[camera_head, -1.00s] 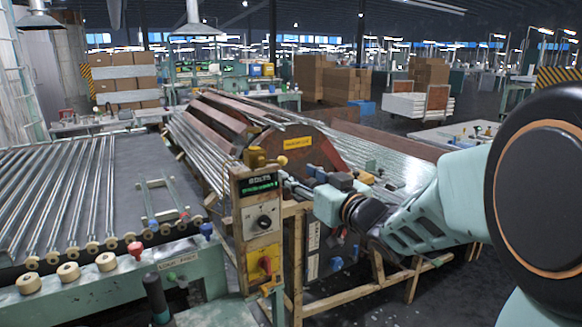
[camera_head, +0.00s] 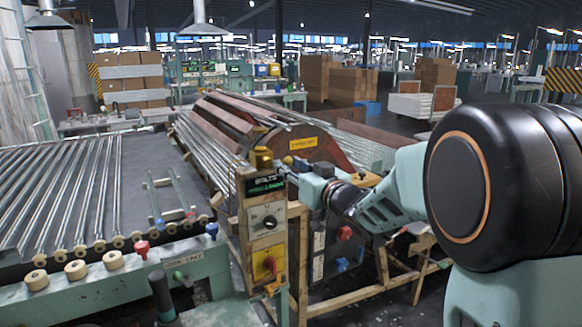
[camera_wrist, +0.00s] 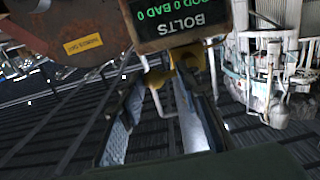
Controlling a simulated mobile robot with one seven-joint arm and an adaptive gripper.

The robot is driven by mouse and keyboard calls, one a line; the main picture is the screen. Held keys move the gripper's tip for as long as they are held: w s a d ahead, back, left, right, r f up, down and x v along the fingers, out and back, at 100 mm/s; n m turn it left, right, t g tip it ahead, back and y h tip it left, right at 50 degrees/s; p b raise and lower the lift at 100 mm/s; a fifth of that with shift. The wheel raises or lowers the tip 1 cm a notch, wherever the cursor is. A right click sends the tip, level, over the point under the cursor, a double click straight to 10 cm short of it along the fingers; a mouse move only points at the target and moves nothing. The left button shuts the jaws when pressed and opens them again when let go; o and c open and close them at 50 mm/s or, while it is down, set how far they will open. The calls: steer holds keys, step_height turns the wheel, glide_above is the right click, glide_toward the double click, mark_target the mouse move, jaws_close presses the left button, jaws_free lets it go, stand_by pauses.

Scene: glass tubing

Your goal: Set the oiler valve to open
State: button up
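The oiler valve appears to be the brass-yellow fitting (camera_head: 262,158) on top of the post with the BOLTS counter. In the wrist view, the yellow fitting (camera_wrist: 188,57) shows beside the upside-down counter, with a rounded yellow end (camera_wrist: 158,79) near my fingertips. My gripper (camera_head: 291,166) is just right of the fitting in the head view. In the wrist view, my gripper (camera_wrist: 158,84) is open, with a clear gap between its two fingers. I cannot tell whether a finger touches the fitting. The valve's setting is not readable.
The BOLTS counter (camera_head: 265,184) sits close below my gripper, above a dial (camera_head: 269,222) and a yellow-and-red switch (camera_head: 268,264). A rusty drum (camera_head: 300,143) with glass tubes stands behind. A roller table (camera_head: 90,190) lies left.

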steer(key=shift+d, duration=0.1)
steer(key=c, duration=0.5)
steer(key=shift+r+n+b, duration=0.1)
steer(key=shift+n+b, duration=0.2)
steer(key=n+b, duration=0.1)
steer(key=r+n+b, duration=0.1)
steer(key=n+b, duration=0.1)
steer(key=shift+r+n, duration=0.1)
steer(key=shift+n, duration=0.2)
steer(key=shift+s+a+r+n+b, duration=0.3)
steer(key=shift+a+r+n+b, duration=0.25)
steer(key=shift+n+b, duration=1.1)
steer(key=shift+s+a+r+n+b, duration=0.4)
steer(key=shift+r+n+b, duration=0.3)
steer(key=shift+n, duration=1.65)
steer(key=shift+s+a+r+n+b, duration=0.25)
steer(key=shift+a+r+n+b, duration=0.25)
steer(key=shift+n+b, duration=1.2)
steer(key=shift+n+p, duration=0.3)
steer(key=shift+n, duration=0.1)
steer(key=shift+r, duration=0.1)
